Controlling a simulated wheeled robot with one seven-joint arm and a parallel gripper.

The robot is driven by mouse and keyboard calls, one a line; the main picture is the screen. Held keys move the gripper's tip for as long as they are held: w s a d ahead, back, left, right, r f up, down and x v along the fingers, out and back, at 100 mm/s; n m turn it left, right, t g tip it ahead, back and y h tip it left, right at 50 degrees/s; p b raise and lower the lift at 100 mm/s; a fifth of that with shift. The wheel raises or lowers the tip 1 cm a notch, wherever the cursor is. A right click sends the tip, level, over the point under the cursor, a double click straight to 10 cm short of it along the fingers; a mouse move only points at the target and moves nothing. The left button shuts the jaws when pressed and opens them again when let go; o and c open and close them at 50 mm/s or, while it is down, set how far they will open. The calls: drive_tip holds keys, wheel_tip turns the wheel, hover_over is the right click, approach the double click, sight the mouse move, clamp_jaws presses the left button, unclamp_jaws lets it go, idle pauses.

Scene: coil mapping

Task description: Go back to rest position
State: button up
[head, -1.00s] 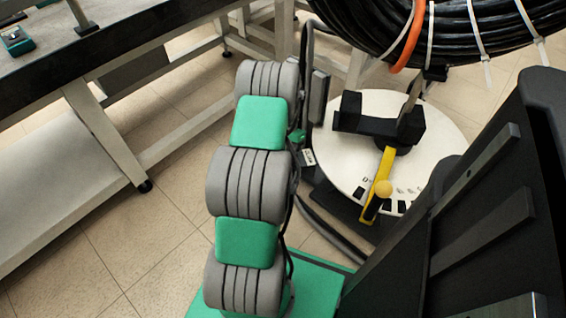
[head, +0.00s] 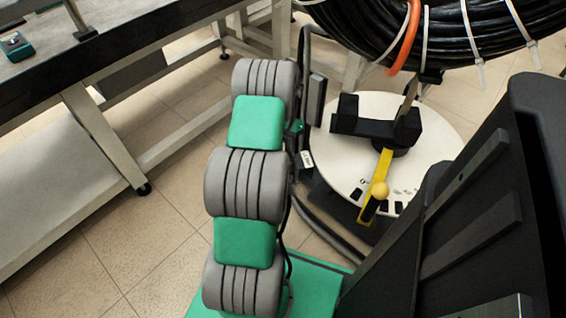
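My arm, a chain of grey ribbed joints and green links, rises from the green base plate at the bottom of the head view. Its end is not clearly visible, and I cannot make out my gripper's fingers or anything held in them. A large coil of black cable (head: 455,38) hangs at the upper right, tied with white zip ties and one orange band (head: 405,40). Below it is a white round disc (head: 437,150) with dark markings and a black bracket (head: 350,118). A yellow lever with a round knob (head: 380,190) lies over the disc's near side.
A long table with a dark top (head: 120,45) and pale legs runs along the upper left, with a small green device (head: 15,46) on it. A pale lower shelf (head: 50,200) is beneath. Tiled floor (head: 150,245) is clear between table and arm.

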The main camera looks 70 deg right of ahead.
drive_tip(key=shift+v, duration=1.6)
drive_tip(key=w+a+r+n+h+p, duration=0.1)
drive_tip(key=w+a+r+n+p, duration=0.2)
drive_tip(key=w+a+r+p, duration=0.5)
drive_tip(key=w+a+r+n+h+p, duration=0.2)
drive_tip(key=w+a+r+n, duration=0.3)
drive_tip(key=r, duration=0.7)
drive_tip(key=w+a+r+n+h+p, duration=0.1)
drive_tip(key=w+a+r+n+p, duration=0.1)
drive_tip(key=w+a+r+p, duration=0.5)
drive_tip(key=s+a+r+n+t+p, duration=0.1)
drive_tip(key=a+r+n+t+p, duration=0.1)
drive_tip(key=a+r+n+p, duration=0.3)
drive_tip(key=a+r+n+t+p, duration=0.2)
drive_tip(key=a+r+n+p, duration=0.2)
drive_tip(key=a+r, duration=0.9)
drive_tip(key=a+n, duration=0.1)
drive_tip(key=a, duration=0.7)
drive_tip(key=shift+s+n+h+p, duration=0.3)
drive_tip(key=shift+s+h+p, duration=0.05)
drive_tip(key=shift+s+h, duration=0.05)
drive_tip(key=shift+r, duration=0.1)
